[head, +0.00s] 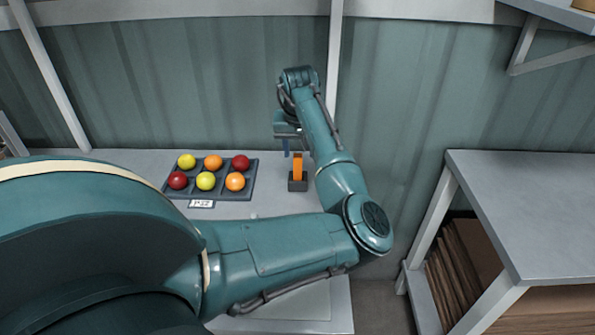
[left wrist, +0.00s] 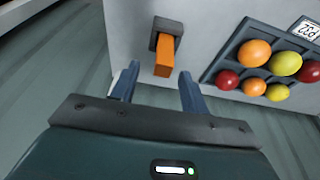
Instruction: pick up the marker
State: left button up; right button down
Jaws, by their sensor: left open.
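The marker (head: 297,167) is an orange upright block standing in a small dark holder (head: 297,184) on the grey table, right of the tomato tray. In the left wrist view the orange marker (left wrist: 164,57) shows just beyond and between my fingertips, with its dark holder (left wrist: 167,26) behind it. My left gripper (head: 291,150) is above and close to the marker in the head view. In the left wrist view my left gripper (left wrist: 156,80) is open, with its two blue fingers apart and nothing between them. My right gripper is not in view.
A dark tray (head: 250,187) of red, yellow and orange tomatoes sits left of the holder, with a label (head: 201,204) at its front. The table (head: 130,160) stands against a corrugated wall. A shelf unit (head: 520,215) with flat brown boards stands at the right.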

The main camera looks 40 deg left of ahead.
aim_at(298, 156)
pick_arm(q)
jog(key=shift+x, duration=3.1)
jog(key=shift+s+a, duration=0.1)
jog(key=shift+s, duration=0.1)
jog(key=shift+c, duration=0.3)
grip_shut()
jog(key=shift+r, duration=0.1)
